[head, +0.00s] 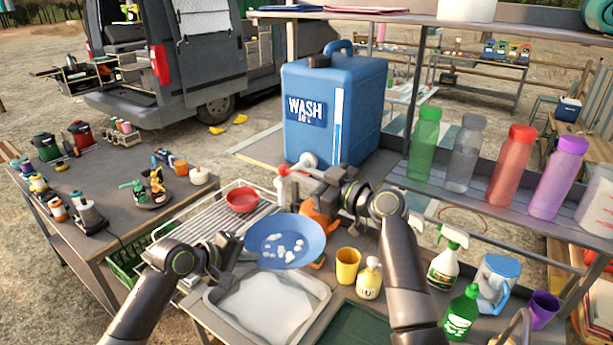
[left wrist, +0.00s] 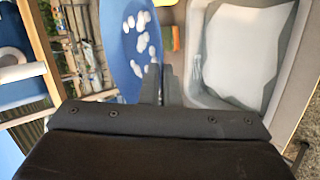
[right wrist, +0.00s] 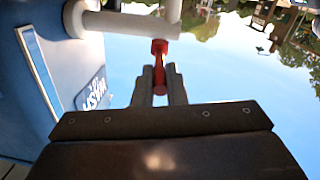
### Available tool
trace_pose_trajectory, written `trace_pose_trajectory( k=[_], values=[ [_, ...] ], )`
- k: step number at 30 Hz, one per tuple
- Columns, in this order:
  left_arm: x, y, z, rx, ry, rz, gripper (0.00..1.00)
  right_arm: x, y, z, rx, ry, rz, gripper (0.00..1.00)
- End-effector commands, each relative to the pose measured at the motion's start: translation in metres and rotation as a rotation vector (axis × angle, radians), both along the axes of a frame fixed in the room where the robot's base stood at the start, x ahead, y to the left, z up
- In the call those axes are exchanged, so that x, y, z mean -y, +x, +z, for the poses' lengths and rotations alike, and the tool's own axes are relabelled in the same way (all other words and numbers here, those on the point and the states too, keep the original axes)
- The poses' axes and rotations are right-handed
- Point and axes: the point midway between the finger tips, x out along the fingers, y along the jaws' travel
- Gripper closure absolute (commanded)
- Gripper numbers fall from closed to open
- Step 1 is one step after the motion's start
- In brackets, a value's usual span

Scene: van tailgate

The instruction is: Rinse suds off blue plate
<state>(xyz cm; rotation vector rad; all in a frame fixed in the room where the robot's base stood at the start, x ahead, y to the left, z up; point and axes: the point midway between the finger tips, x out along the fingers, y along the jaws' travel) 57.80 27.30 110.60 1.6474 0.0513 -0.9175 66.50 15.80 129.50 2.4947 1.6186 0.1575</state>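The blue plate (head: 284,236) is held tilted above the sink basin (head: 213,303), with several white suds patches on its face. My left gripper (head: 238,254) is shut on the plate's left edge; the plate also shows in the left wrist view (left wrist: 122,60). The blue WASH water container (head: 350,110) stands behind, with a white tap (head: 308,160) low on its front. My right gripper (head: 296,172) is at the tap's red lever (head: 283,170). In the right wrist view the lever (right wrist: 160,65) sits between its nearly closed fingertips. I see no clear water stream.
A drying rack (head: 215,222) with a red bowl (head: 243,199) is left of the plate. A yellow cup (head: 347,266), a soap bottle (head: 369,279) and spray bottles stand right of the basin. A shelf with several coloured bottles (head: 464,153) is at the right.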

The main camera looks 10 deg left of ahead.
Motion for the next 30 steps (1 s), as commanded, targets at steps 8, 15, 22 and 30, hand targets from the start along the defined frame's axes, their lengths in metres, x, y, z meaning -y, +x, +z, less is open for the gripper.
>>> trace_pose_trajectory(
  k=[8, 15, 22, 30],
  values=[
    [0.0, 0.0, 0.001, 0.002, 0.0, -0.001, 1.0, 0.0, 0.0, 0.0, 0.0, 0.0, 0.0, 0.68],
    [0.0, 0.0, 0.001, 0.002, 0.0, -0.001, 1.0, 0.003, -0.001, 0.0, 0.0, 0.0, 0.0, 0.68],
    [0.0, 0.0, 0.001, 0.002, 0.0, -0.001, 1.0, 0.028, -0.011, -0.001, 0.002, 0.0, -0.003, 0.68],
    [0.0, 0.0, 0.001, 0.002, 0.0, -0.001, 1.0, 0.074, -0.031, -0.001, 0.001, -0.001, -0.003, 0.68]
  ],
)
